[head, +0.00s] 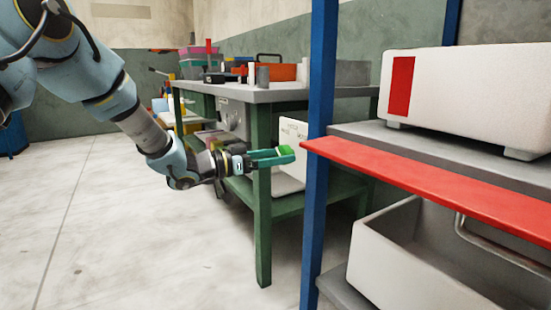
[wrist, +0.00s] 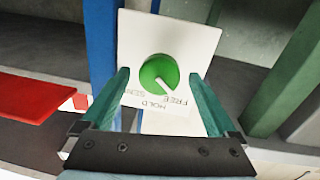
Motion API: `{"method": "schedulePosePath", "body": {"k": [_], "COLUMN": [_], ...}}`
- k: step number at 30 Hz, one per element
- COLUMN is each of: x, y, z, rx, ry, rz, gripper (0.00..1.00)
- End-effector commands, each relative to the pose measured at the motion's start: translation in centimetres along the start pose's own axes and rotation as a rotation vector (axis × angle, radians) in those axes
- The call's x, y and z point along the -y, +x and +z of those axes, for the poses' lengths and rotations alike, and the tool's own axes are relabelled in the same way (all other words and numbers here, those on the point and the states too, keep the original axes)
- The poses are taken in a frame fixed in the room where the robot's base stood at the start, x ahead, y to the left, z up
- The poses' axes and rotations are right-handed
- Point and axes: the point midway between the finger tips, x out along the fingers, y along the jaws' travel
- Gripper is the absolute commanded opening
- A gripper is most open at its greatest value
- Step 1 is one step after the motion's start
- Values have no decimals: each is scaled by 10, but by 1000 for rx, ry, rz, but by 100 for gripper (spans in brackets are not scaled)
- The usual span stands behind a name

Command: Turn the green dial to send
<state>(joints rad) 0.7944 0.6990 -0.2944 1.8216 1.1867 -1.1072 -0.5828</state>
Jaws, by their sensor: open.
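The green dial (wrist: 158,72) is round and sits on an upright white panel (wrist: 190,40). Its white pointer mark angles down and right in the wrist view, towards the word FREE. HOLD and SEND are printed to the left of FREE, and all the words look upside down there. My gripper (wrist: 160,75) is open, with one teal finger on each side of the dial and visible gaps between. In the head view my gripper (head: 284,156) is in front of the white panel (head: 292,132), with a bright green part showing at the fingertips. I cannot tell whether the fingertips reach the dial's depth.
A blue post (head: 318,120) and a red shelf edge (head: 430,185) stand close to the right of my gripper. A green workbench leg (head: 262,215) is beside it. The floor at left is clear.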

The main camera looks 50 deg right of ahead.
Motion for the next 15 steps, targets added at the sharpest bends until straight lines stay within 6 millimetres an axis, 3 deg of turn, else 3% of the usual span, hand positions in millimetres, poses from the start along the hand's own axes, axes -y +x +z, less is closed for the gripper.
{"method": "schedulePosePath", "body": {"k": [4, 15], "x": [0, 0], "y": [0, 0], "z": [0, 0], "rx": [0, 0], "ry": [0, 0], "rz": [0, 0], "gripper": [91, 50]}}
